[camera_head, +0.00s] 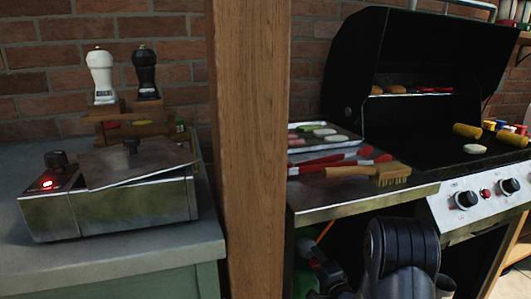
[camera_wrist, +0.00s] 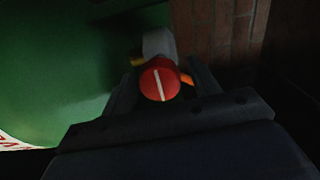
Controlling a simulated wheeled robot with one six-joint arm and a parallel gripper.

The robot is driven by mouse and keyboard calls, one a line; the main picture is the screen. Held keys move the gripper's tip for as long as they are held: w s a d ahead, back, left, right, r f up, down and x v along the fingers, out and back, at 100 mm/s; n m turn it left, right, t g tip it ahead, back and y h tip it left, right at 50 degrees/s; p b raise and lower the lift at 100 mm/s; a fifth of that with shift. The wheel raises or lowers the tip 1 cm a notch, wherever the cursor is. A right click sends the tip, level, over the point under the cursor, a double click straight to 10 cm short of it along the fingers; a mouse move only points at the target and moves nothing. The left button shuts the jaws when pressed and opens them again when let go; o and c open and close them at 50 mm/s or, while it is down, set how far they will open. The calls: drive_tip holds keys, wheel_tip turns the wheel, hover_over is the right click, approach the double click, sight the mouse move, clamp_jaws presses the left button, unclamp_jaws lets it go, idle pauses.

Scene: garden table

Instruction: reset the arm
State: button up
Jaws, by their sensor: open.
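My gripper (camera_wrist: 161,80) is open in the wrist view, its dark fingers apart on either side of a red round knob (camera_wrist: 159,86) with a white line across it. I cannot tell whether the fingers touch the knob. Behind the knob is a pale grey fitting (camera_wrist: 158,43), with a bit of orange to its right. A green gas tank (camera_wrist: 60,60) fills the left of that view. In the head view my arm (camera_head: 402,250) reaches low under the grill's side shelf, and the gripper end is mostly hidden in shadow there.
The grill (camera_head: 430,110) stands open with food on it. Its side shelf (camera_head: 370,202) above my arm holds a tray (camera_head: 325,146), red-handled tools and a brush (camera_head: 370,172). A wooden post (camera_head: 250,150) stands left of it. A metal fryer-like box (camera_head: 120,200) sits on the left counter.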

drive_tip(key=n+b, duration=0.1)
drive_tip(key=n, duration=0.3)
drive_tip(key=n+b, duration=0.1)
drive_tip(key=n, duration=0.3)
drive_tip(key=shift+r, duration=0.1)
drive_tip(key=n, duration=0.4)
drive_tip(key=shift+r+b, duration=0.1)
drive_tip(key=shift+b, duration=0.25)
drive_tip(key=n, duration=0.4)
drive_tip(key=shift+s+a+n, duration=0.1)
drive_tip(key=shift+a+n, duration=0.05)
drive_tip(key=shift+n, duration=0.15)
drive_tip(key=shift+s, duration=0.2)
drive_tip(key=shift+p+v, duration=0.35)
drive_tip(key=shift+v, duration=1.4)
